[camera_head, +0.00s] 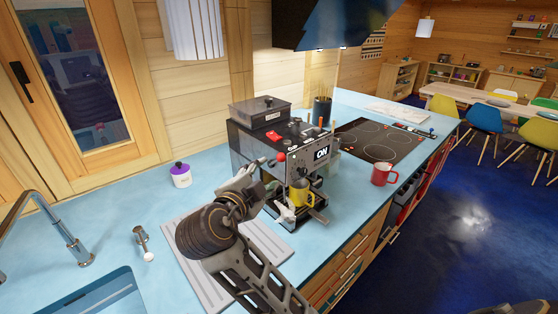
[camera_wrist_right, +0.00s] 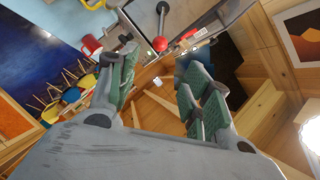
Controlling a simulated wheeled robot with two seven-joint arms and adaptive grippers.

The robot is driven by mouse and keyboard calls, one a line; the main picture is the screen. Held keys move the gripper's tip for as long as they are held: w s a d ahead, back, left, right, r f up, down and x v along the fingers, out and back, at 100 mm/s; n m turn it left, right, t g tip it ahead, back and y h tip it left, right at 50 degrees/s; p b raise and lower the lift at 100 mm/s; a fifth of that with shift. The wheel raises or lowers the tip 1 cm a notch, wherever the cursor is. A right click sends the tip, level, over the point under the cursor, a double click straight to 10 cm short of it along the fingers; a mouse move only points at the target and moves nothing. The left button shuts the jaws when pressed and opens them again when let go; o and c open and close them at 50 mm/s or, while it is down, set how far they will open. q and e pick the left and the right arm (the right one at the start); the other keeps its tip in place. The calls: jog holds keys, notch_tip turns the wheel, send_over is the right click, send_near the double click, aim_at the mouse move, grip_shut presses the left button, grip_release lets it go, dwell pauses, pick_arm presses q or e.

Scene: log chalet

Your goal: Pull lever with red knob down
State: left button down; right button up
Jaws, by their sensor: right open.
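The coffee machine (camera_head: 309,155) stands on the blue counter with its display reading ON. Its lever carries a red knob (camera_head: 281,157) on the machine's front, near my right gripper (camera_head: 257,174). In the right wrist view the red knob (camera_wrist_right: 159,44) shows beyond the fingertips, roughly in line with the gap between them. My right gripper (camera_wrist_right: 160,60) is open and empty, with the knob not gripped. My left gripper is not in view.
A yellow mug (camera_head: 301,192) stands in the machine below the lever. A red mug (camera_head: 384,174) is on the counter to the right, near the cooktop (camera_head: 377,138). A grooved drainboard (camera_head: 196,265) lies under my right arm; a purple-lidded jar (camera_head: 181,176) stands left.

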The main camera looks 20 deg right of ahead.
aim_at(279, 159)
jog(key=p+x, duration=0.4)
jog(key=x, duration=0.8)
jog(key=shift+d+r, duration=0.1)
jog(key=shift+r, duration=0.05)
jog(key=shift+x, duration=0.9)
jog(key=shift+s+r, duration=0.1)
grip_shut()
jog(key=shift+c, duration=1.5)
grip_release()
jog(key=shift+o, duration=1.5)
